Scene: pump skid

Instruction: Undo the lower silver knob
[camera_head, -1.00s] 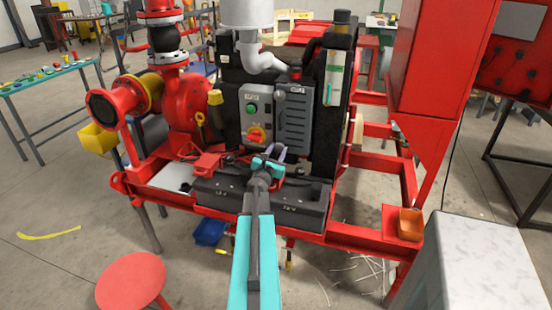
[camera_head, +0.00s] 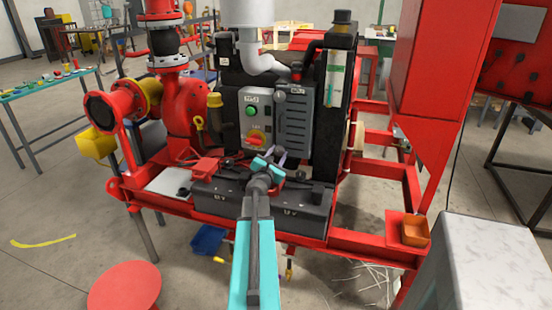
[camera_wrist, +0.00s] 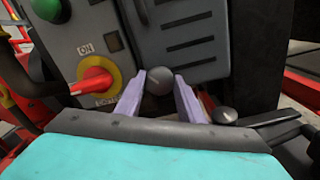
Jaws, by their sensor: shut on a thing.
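The lower silver knob (camera_wrist: 158,81) is a round grey knob at the bottom edge of a grey louvred cover (camera_wrist: 180,35). In the wrist view it sits between the two purple fingers of my gripper (camera_wrist: 159,88), which are shut on it. The head view shows my gripper (camera_head: 279,157) at the foot of the same cover (camera_head: 293,120), where the arm and fingers hide the knob. A grey control box (camera_head: 256,118) with a green button and a red-and-yellow rotary switch (camera_wrist: 95,82) stands just left of the cover.
Black batteries (camera_head: 290,203) lie below my gripper on the red skid frame (camera_head: 350,236). A second rounded grey piece (camera_wrist: 224,115) shows right of the fingers. A black hose (camera_wrist: 30,82) runs at left. An orange bin (camera_head: 415,232) sits at right.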

